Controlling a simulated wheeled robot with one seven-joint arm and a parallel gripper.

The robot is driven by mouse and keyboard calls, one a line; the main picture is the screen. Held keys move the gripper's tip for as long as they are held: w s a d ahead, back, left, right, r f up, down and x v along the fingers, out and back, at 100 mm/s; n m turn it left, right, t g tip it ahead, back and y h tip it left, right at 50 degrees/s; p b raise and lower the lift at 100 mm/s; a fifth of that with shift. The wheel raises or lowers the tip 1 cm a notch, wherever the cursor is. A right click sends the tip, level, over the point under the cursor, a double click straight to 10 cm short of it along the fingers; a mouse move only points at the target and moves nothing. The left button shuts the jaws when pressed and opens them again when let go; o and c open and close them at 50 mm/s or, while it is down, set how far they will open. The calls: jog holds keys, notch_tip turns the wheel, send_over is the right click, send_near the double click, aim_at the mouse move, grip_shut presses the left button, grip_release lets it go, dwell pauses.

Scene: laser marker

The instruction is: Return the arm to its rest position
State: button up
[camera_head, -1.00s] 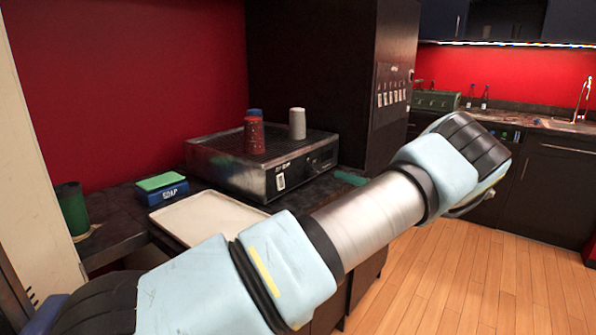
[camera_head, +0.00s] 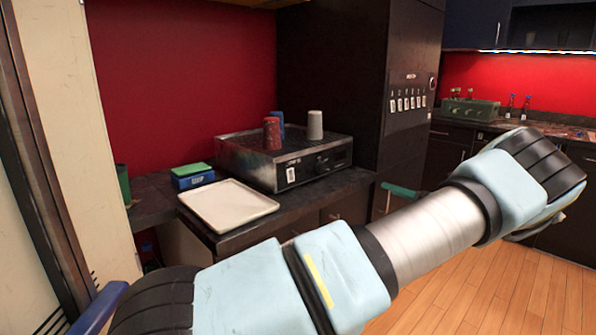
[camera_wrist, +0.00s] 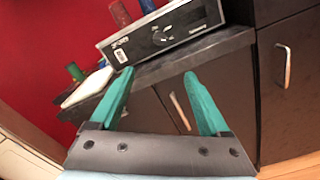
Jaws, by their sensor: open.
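My arm crosses the lower part of the head view, reaching from the bottom left up to the right. My gripper shows in the wrist view (camera_wrist: 158,85) with its two green fingers apart and nothing between them. A green finger of it also shows in the head view (camera_head: 399,191), partly hidden behind the arm. The gripper is in front of the counter cabinets, apart from the counter.
The wooden floor (camera_head: 480,285) at right is clear.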

jog(key=s+a+f+n+g+h, duration=0.2)
jog(key=a+n+g, duration=0.45)
jog(key=a, duration=0.65)
jog(key=s+a+f+n+g+h, duration=0.2)
jog(key=a+n+g, duration=0.4)
jog(key=a, duration=0.6)
jog(key=s+a+r+n+h, duration=0.1)
jog(key=s+a+n+h, duration=0.3)
jog(key=s+n, duration=0.6)
jog(key=s+a+r+n+h, duration=0.2)
jog(key=s+a+n+h, duration=0.2)
jog(key=s+n, duration=0.6)
jog(key=shift+s+a+r+t, duration=0.3)
jog(key=shift+a+t, duration=0.15)
jog(key=shift+a, duration=0.25)
